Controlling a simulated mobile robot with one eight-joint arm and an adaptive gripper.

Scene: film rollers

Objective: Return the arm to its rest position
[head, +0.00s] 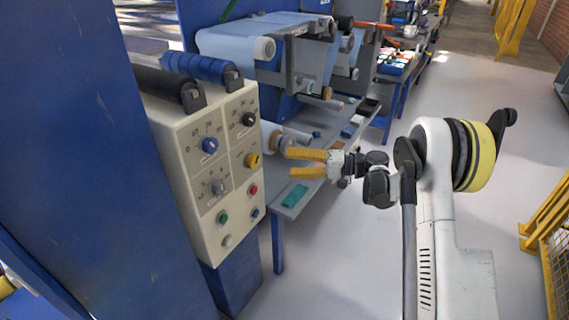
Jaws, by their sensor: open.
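My gripper (308,164) is in the middle of the head view. Its two yellow fingers are spread apart and point left, with nothing between them. It is close in the picture to the front edge of a grey table and to the end of a roller (280,140). I cannot tell whether it touches either. My white arm (435,200) stands at the right, bent, with its forearm reaching left to the gripper.
A beige control panel (213,165) with knobs and buttons stands at the left on a blue machine. Behind are film rollers (235,47) and a table with a green piece (295,196). A yellow mesh fence (556,265) is at right. Grey floor (340,265) is clear.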

